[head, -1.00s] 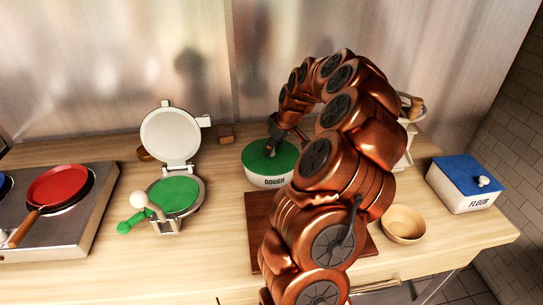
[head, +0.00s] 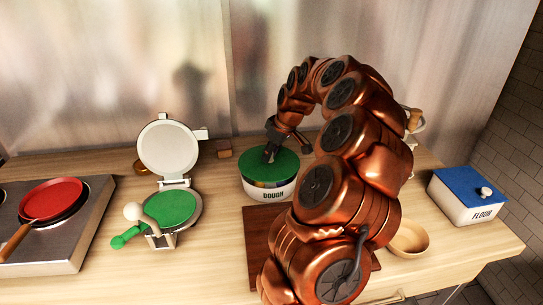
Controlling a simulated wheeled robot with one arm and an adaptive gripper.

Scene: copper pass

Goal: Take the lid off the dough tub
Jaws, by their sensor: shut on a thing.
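The dough tub (head: 285,191) is a white round tub with a dark DOUGH label, standing on the counter behind the brown board. Its green lid (head: 285,163) is just above the tub, and a narrow dark band shows between the lid and the tub's rim at the front. My gripper (head: 268,155) reaches down onto the lid from above and is shut on its handle. The fingers mostly hide the handle. Whether the lid is clear of the rim at the back cannot be seen.
An open press with a green plate (head: 172,207) stands left of the tub, a red pan (head: 52,198) on the stove at far left. A wooden bowl (head: 409,238) and the blue-lidded flour box (head: 466,202) are at right. My arm partly hides the brown board (head: 258,240).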

